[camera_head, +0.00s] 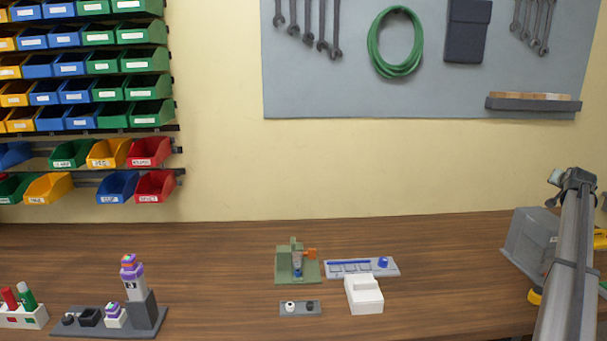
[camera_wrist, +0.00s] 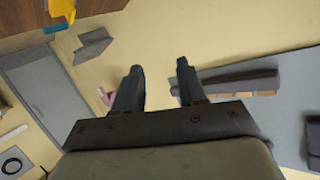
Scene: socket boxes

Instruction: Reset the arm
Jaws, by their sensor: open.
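My gripper (camera_wrist: 159,66) shows in the wrist view with its two dark fingers apart and nothing between them. Behind the fingers are the plain wall and part of the grey tool board (camera_wrist: 296,95), seen at a tilt, so the gripper is raised and away from the objects on the table. In the head view a grey link of my arm (camera_head: 572,260) rises at the right edge. I cannot make out the gripper's fingers there.
On the wooden table stand a green fixture (camera_head: 284,270), a grey tray with blue parts (camera_head: 347,267), a white box (camera_head: 364,297), a small grey plate (camera_head: 300,308) and a dark base with a tower (camera_head: 142,310). A grey bin (camera_head: 525,240) stands beside my arm.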

